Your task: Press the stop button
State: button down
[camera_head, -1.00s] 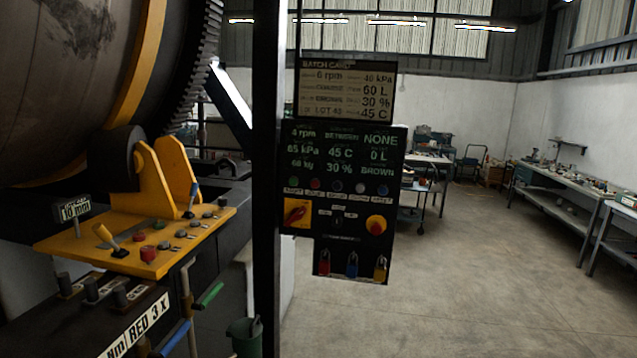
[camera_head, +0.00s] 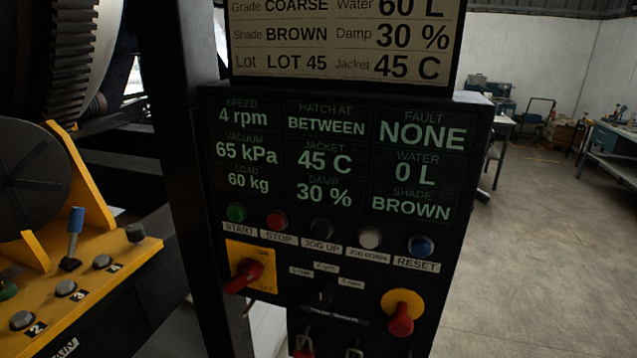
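The stop button (camera_head: 277,220) is a small round red button on the black control panel (camera_head: 478,135), above a white label reading STOP (camera_head: 279,238). It sits in a row between the green START button (camera_head: 236,212) and the dark JOG UP button (camera_head: 321,229). A whitish JOG DOWN button (camera_head: 370,238) and a blue RESET button (camera_head: 421,246) follow to the right. The panel's display reads speed 4 rpm, vacuum 65 kPa, fault NONE. My gripper does not show in this view, and nothing covers the stop button.
Below the buttons are a red rotary switch (camera_head: 245,276) on a yellow plate and a red knob (camera_head: 400,318) on a yellow disc, both protruding. A dark post (camera_head: 185,130) stands left of the panel. A yellow console (camera_head: 95,290) with a blue-tipped lever is lower left. Open floor lies right.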

aim_at(275, 222)
jog(key=i+l, duration=0.25)
jog(key=i, duration=0.15)
jog(key=i+l, duration=0.25)
jog(key=i, duration=0.15)
